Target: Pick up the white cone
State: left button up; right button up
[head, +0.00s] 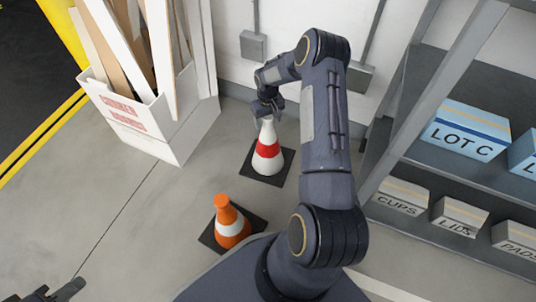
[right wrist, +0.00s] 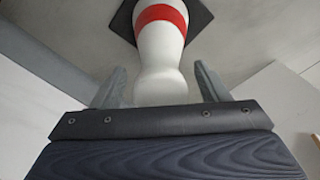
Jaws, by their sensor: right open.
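The white cone (head: 267,160) with a red band stands upright on its dark square base in the head view, near the wall. My right gripper (head: 266,112) is at the cone's top. In the right wrist view the white cone (right wrist: 160,55) runs up from between the two open fingers of the right gripper (right wrist: 158,85), one finger on each side of its neck, with a gap visible on both sides. My left gripper (head: 58,292) shows only in part at the lower left edge of the head view; its jaws are unclear.
An orange cone (head: 230,222) with a white band stands in front of the white cone. A white box (head: 140,118) of boards is at the left. A shelf (head: 448,62) with labelled boxes, such as LOT C (head: 465,132), is at the right. Floor at left is clear.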

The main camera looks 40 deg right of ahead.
grip_shut()
jog(key=shift+r, duration=0.2)
dwell(0.4)
